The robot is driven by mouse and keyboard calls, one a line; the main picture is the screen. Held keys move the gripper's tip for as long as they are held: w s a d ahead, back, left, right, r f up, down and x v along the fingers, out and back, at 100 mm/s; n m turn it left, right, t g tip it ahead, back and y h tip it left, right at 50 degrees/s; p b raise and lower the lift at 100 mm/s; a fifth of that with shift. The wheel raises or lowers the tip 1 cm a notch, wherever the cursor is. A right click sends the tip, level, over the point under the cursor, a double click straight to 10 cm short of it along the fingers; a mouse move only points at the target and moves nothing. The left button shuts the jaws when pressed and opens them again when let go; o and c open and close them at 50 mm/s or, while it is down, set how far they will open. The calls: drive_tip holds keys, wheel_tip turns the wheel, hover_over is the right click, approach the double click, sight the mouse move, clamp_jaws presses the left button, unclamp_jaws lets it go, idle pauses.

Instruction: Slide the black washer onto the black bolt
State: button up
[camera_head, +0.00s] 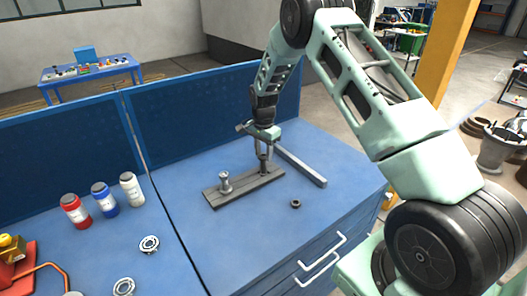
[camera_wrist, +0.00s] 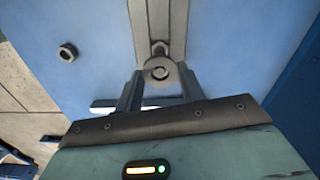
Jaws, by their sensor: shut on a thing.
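My gripper (camera_wrist: 160,82) is shut on a dark round washer (camera_wrist: 160,70), which shows between the two fingers in the wrist view. In the head view my gripper (camera_head: 263,152) points down over the right end of a dark base plate (camera_head: 215,198). A dark upright bolt (camera_head: 263,165) stands there under the fingers, partly hidden. I cannot tell whether the washer is around the bolt or just above it. A paler bolt (camera_head: 225,182) stands at the plate's left end. In the wrist view the plate (camera_wrist: 158,18) runs upward, with a hexagonal piece (camera_wrist: 160,47) just beyond the washer.
A dark nut (camera_head: 295,204) lies on the blue bench, right of the plate. A long grey bar (camera_head: 302,167) lies behind. Red (camera_head: 75,211), blue (camera_head: 105,199) and white (camera_head: 132,189) bottles stand left, near a bearing (camera_head: 149,244).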

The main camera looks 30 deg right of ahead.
drive_tip(key=shift+f, duration=0.4)
idle(0.5)
drive_tip(key=o, duration=1.1)
drive_tip(key=shift+r+b, duration=0.1)
drive_tip(key=shift+b, duration=0.2)
wheel_tip(320, 180, up, 17)
drive_tip(key=b, duration=0.4)
drive_tip(key=shift+r, duration=0.15)
